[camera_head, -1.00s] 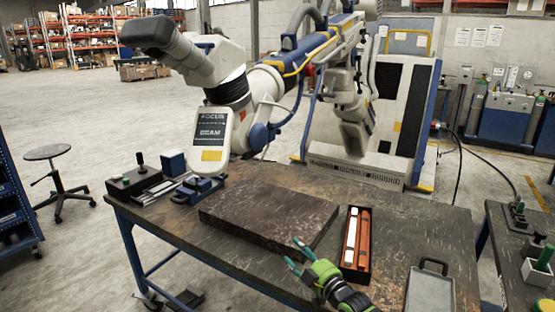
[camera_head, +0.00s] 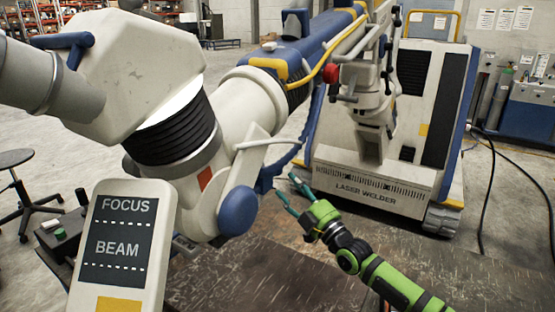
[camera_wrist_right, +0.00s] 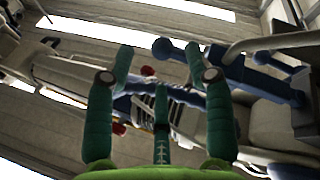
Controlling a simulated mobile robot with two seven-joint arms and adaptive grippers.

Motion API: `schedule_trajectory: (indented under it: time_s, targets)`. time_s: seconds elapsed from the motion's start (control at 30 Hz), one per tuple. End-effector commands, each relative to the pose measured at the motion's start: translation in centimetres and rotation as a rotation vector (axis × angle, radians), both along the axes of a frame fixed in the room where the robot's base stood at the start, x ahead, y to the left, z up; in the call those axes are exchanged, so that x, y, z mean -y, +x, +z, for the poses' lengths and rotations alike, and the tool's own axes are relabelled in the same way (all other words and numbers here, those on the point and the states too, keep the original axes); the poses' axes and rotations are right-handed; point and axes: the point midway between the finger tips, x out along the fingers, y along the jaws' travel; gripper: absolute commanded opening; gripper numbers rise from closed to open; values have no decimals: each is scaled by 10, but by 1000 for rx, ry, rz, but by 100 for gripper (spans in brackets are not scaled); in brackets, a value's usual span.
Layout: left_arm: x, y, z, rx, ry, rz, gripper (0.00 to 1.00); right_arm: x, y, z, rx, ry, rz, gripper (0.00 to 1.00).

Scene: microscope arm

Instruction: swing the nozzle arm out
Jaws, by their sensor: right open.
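The laser welder's pale head (camera_head: 235,110) fills the left of the head view, with a FOCUS/BEAM panel (camera_head: 122,245) and a blue round knob (camera_head: 238,211). A thin pale bent rod (camera_head: 268,143) sticks out to the right from it and seems to be the nozzle arm. My right gripper (camera_head: 287,188), green, is open and empty just below and right of this rod, apparently apart from it. In the right wrist view its fingers (camera_wrist_right: 160,68) are spread, and a pale bar (camera_wrist_right: 272,42) lies to their right. My left gripper is out of view.
The dark workbench (camera_head: 310,275) lies below my right gripper. The welder cabinet (camera_head: 400,165) stands behind it, with a red knob (camera_head: 331,73) on the machine above. A stool (camera_head: 20,190) is at the left.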

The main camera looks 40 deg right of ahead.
Motion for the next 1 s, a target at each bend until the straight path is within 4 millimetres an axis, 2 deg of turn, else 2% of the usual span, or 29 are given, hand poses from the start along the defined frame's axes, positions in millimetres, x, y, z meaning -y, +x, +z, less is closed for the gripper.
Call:
schedule_trajectory:
  time_s: [0.17,0.3,0.53,0.7,0.97,1.0]
  targets:
    - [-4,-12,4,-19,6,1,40,1,14,9,5,-2,1,53]
    - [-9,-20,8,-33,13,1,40,3,33,15,5,-1,1,53]
    - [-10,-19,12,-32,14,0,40,5,58,22,3,-1,1,53]
    - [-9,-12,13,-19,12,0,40,5,65,24,2,-1,0,53]
    - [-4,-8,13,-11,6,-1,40,6,66,23,1,-1,0,53]
    - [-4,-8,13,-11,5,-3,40,5,66,23,1,-1,0,45]
